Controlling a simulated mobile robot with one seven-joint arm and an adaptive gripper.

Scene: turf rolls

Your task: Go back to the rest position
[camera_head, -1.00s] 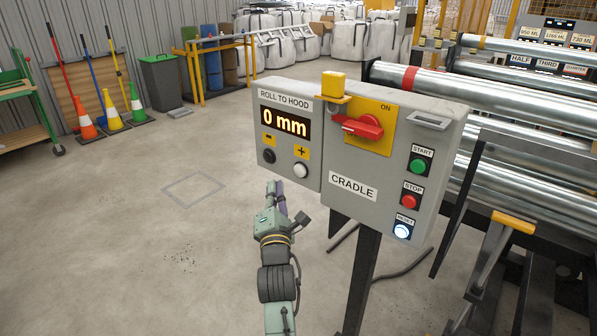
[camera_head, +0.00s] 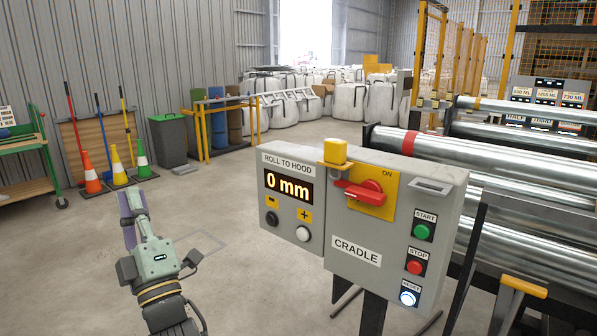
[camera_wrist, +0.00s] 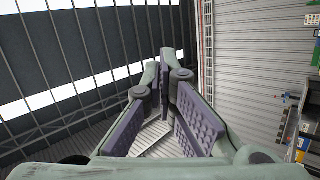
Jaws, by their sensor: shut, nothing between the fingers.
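My gripper (camera_head: 130,205) is in the lower left of the head view, out over the open floor and clear of the control box. In the wrist view its purple-padded fingers (camera_wrist: 163,65) come together at the tips, with nothing between them. The wrist view looks up at roof beams and a corrugated wall. The grey control box (camera_head: 300,235) is right of my gripper. Its display (camera_head: 287,187) reads 0 mm. A red rotary switch (camera_head: 360,191) sits by the ON mark, and the RESET button (camera_head: 407,299) is lit white.
Long metal rollers (camera_head: 510,173) lie behind the box on the right. Traffic cones (camera_head: 117,167), a dark bin (camera_head: 172,142) and a green cart (camera_head: 30,160) stand along the left wall. White bulk bags (camera_head: 295,105) fill the back. The floor between is clear.

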